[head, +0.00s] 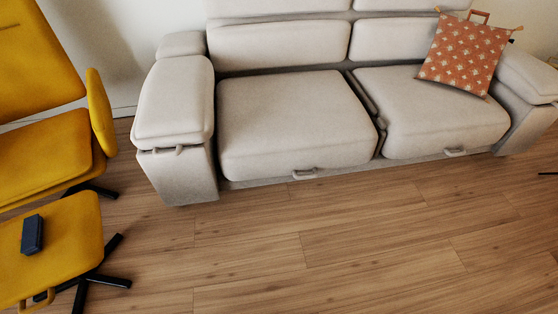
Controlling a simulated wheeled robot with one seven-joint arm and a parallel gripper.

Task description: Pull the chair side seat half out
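The light grey sofa (178,182) stands against the wall, with two seats side by side. The chair side seat (290,120) is the left one, nearer the yellow chair (45,150). It has a small grey handle (304,174) low on its front. The other seat (430,115) is to its right, with a similar handle (455,153). Both seat fronts look roughly in line along the sofa's base. A dark gap runs between the two seats. My gripper is not in view, and nothing touches the handles.
An orange patterned cushion (465,55) leans on the right seat. A yellow footstool (70,240) with black legs stands at lower left, bearing a small dark blue block (32,234). The left armrest (175,100) has its own handle (168,151). The wooden floor (370,240) before the sofa is clear.

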